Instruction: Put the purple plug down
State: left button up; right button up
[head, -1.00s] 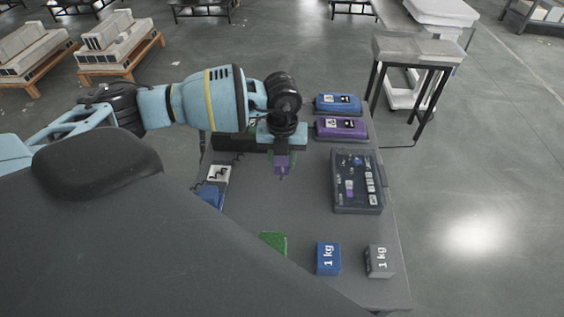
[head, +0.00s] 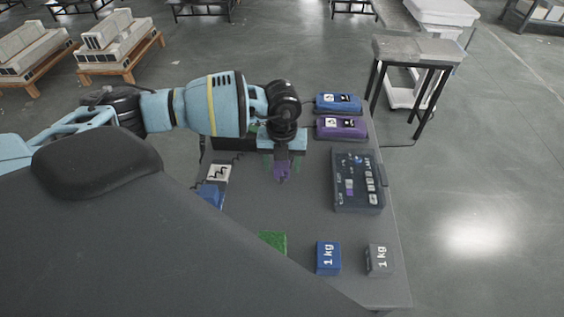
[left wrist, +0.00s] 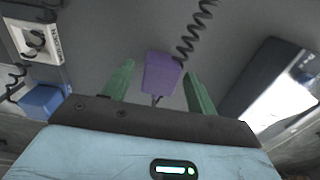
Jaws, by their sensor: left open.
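The purple plug (head: 282,173) is at the far middle of the grey table (head: 300,215), below my left gripper (head: 282,163). In the left wrist view the plug (left wrist: 163,73) lies between the two green fingers (left wrist: 158,86). The fingers are spread, with a visible gap on each side of the plug. A black coiled cable runs above it in that view. The plug looks to be at the table surface, though contact is hard to tell. My right gripper is not seen.
A purple box (head: 341,128) and a blue box (head: 338,103) stand at the far right. A dark case (head: 357,180) lies at right. A blue weight (head: 328,258), a grey weight (head: 379,260) and a green block (head: 273,243) are near. A white socket (head: 219,174) and blue plug (head: 209,194) are left.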

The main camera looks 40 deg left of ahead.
aim_at(282, 164)
pick_arm(q)
notch_tip(282, 164, up, 12)
jog(key=shift+r, duration=0.2)
dwell(0.8)
